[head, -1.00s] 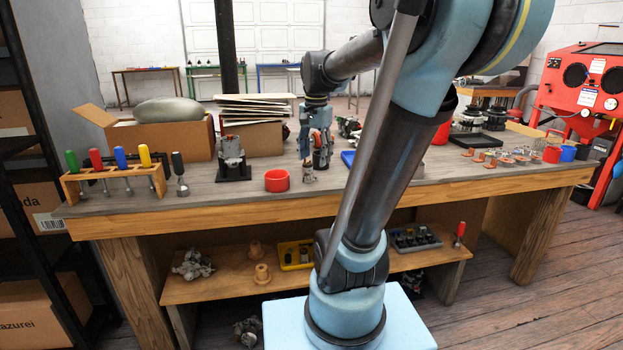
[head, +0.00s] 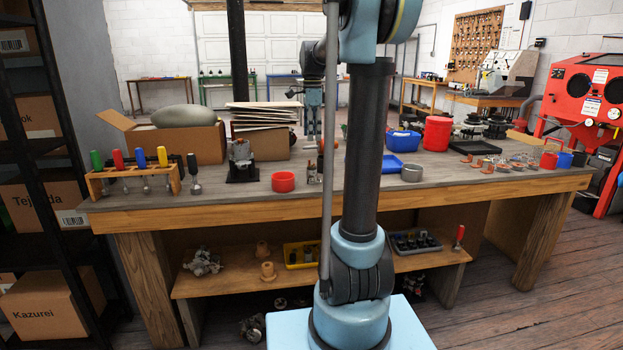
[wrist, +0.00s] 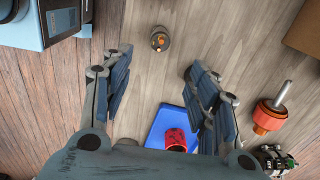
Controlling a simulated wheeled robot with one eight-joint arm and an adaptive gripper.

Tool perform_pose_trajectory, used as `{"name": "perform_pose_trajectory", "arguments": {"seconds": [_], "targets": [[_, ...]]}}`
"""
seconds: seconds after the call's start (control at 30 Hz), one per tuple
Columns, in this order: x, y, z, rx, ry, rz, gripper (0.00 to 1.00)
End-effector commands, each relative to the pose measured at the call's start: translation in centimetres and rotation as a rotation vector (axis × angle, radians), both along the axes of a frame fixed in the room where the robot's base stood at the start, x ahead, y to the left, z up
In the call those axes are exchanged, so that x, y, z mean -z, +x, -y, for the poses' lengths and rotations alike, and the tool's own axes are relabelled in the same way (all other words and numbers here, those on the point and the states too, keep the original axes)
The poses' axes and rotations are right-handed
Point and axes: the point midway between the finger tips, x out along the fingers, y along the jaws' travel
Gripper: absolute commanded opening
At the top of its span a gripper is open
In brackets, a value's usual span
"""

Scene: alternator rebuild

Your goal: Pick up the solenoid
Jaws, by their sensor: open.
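What looks like the solenoid (wrist: 160,39) is a small dark cylinder with a copper-orange spot on top, standing on the bench in the wrist view. It lies beyond my fingertips, roughly in line with the gap between them. My gripper (wrist: 160,75) is open and empty, pointing down, with its fingers wide apart. In the head view my gripper (head: 314,122) hangs above the bench beside my arm. A small dark upright piece (head: 312,172) on the bench below it may be the solenoid, but it is too small to be sure.
A blue tray (wrist: 160,118) with a red part (wrist: 176,140) lies near my fingers. An orange rotor with a shaft (wrist: 268,116) is at right. A red cup (head: 283,182), a black-based part (head: 241,165) and a tool rack (head: 135,183) stand left on the bench (head: 230,202).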

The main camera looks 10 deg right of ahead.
Motion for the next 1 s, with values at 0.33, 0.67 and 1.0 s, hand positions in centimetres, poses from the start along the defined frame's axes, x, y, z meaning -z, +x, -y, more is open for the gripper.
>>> {"name": "perform_pose_trajectory", "arguments": {"seconds": [0.33,0.67,1.0], "targets": [[6.1,-0.1,0.4,0.003,0.0,0.0,0.54],[10.1,-0.1,0.3,0.003,0.0,0.001,0.54],[13.0,0.0,0.0,0.002,0.0,0.001,0.54]]}}
